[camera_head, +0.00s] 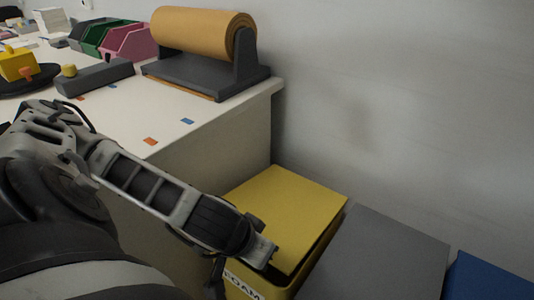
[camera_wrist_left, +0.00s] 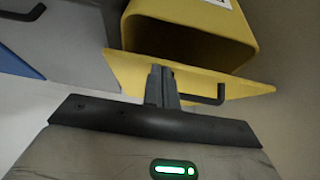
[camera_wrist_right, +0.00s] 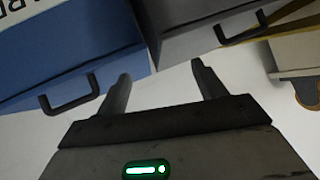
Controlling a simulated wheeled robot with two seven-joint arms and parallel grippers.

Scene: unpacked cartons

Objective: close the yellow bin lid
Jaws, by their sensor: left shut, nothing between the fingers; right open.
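The yellow bin (camera_head: 243,286), labelled FOAM, stands on the right of the workbench. Its yellow lid (camera_head: 287,205) is partly open, with a dark gap along its right side in the head view. In the left wrist view, the bin's dark inside shows between the bin (camera_wrist_left: 250,25) and the lid (camera_wrist_left: 245,87), which has a black handle (camera_wrist_left: 212,95). My left gripper (camera_head: 268,256) is shut and empty at the lid's front edge, its fingers (camera_wrist_left: 161,84) overlapping the lid beside the handle; contact is unclear. My right gripper (camera_wrist_right: 164,80) is open and empty, seen only in its wrist view.
A grey bin lid (camera_head: 385,255) and a blue one (camera_head: 490,280) lie right of the yellow bin. The workbench (camera_head: 210,140) is on its left, bearing an orange roll (camera_head: 205,30) and coloured trays. The wall is close behind. Black handles (camera_wrist_right: 70,98) stick out near my right gripper.

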